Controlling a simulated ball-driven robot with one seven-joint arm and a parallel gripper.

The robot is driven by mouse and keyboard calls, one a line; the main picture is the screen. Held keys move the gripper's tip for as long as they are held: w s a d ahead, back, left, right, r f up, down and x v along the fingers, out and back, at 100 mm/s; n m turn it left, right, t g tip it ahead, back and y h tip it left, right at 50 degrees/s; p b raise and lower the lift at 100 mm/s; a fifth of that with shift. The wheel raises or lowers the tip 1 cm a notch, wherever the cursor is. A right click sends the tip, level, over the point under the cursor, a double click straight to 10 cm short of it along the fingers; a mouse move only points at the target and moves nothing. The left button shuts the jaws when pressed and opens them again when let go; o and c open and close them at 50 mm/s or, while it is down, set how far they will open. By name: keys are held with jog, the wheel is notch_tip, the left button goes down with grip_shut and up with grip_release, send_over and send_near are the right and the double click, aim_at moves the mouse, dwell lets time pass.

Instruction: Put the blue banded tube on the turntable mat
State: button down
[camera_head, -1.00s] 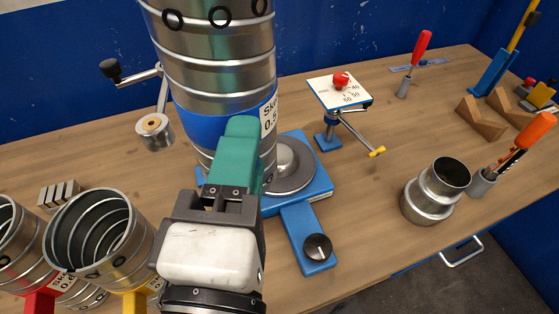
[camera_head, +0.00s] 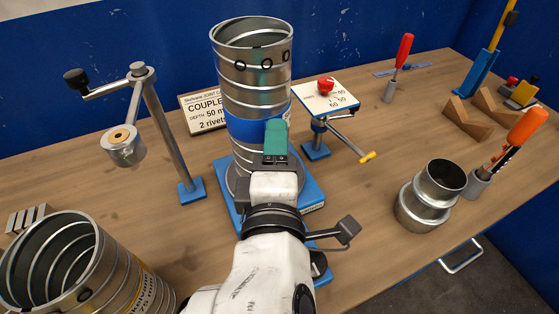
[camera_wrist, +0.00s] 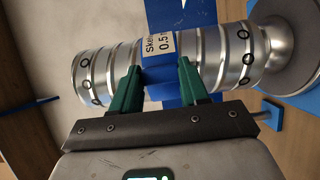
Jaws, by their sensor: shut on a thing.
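The blue banded tube (camera_head: 253,88) is a tall ribbed metal cylinder with a blue band and a row of black rings near its open top. It stands close to upright over the blue turntable base (camera_head: 313,190). My gripper (camera_head: 276,140) is shut on it at the blue band; in the wrist view the green fingers (camera_wrist: 158,88) lie on either side of the band, by a white label. The turntable mat (camera_wrist: 305,76) is a dark round disc, mostly hidden by the tube in the head view. I cannot tell whether the tube's lower end touches it.
A sign (camera_head: 203,112) stands behind. Another ribbed tube (camera_head: 120,285) is at front left. A stepped metal fitting (camera_head: 430,195) stands right, with clear table before it.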

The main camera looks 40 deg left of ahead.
jog(key=f, duration=0.1)
jog(key=w+f, duration=0.1)
jog(key=f, duration=0.2)
jog(key=shift+w+a+f, duration=0.15)
jog(key=shift+a+f, duration=0.15)
jog(key=shift+a, duration=0.05)
jog(key=shift+f, duration=0.2)
jog(key=c, duration=0.6)
grip_release()
jog(key=shift+o, duration=0.2)
